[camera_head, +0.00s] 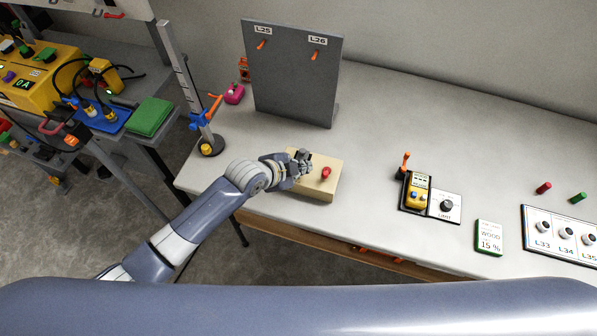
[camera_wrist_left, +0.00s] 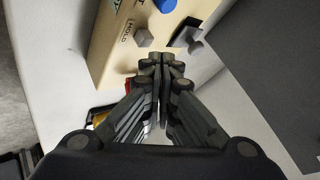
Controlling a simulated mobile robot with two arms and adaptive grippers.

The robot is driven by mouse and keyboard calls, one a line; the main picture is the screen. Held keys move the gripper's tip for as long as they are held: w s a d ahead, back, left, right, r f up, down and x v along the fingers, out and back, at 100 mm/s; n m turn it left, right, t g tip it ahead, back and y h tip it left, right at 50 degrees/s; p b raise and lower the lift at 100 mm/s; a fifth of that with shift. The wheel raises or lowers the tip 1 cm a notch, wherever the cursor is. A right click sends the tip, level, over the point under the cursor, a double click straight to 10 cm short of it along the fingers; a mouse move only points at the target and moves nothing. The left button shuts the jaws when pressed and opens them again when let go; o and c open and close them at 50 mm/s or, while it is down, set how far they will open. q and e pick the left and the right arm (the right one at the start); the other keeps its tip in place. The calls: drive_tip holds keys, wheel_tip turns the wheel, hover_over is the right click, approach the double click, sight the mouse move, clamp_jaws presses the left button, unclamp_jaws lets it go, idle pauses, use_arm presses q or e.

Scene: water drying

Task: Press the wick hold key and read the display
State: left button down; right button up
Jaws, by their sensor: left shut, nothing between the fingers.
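A beige box (camera_head: 318,188) with a red knob (camera_head: 326,172) on top stands near the front left of the bench. In the left wrist view the box (camera_wrist_left: 110,50) carries a label reading HOLD, with a small grey key (camera_wrist_left: 143,38) beside it. My left gripper (camera_head: 304,158) is at the back left of the box top, partly covering it. In the left wrist view its shut, empty fingertips (camera_wrist_left: 162,62) lie just below the grey key in the picture; I cannot tell if they touch the box. No lit display shows on the box. My right gripper is not in view.
A grey panel (camera_head: 290,80) labelled L25 and L26 stands behind the box. A yellow meter (camera_head: 417,191) with a small screen, a knob plate (camera_head: 446,205) and a green WOOD 15 % card (camera_head: 489,236) lie to the right. The bench between box and meter is clear.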

sight(301, 179)
use_arm(q)
drive_tip(key=shift+f, duration=0.4)
drive_tip(key=shift+f+b, duration=0.3)
drive_tip(key=shift+f, duration=0.05)
idle(0.4)
drive_tip(key=shift+r+p, duration=0.8)
drive_tip(key=shift+p, duration=0.05)
wheel_tip(301, 179, up, 6)
drive_tip(key=p, duration=0.6)
idle(0.4)
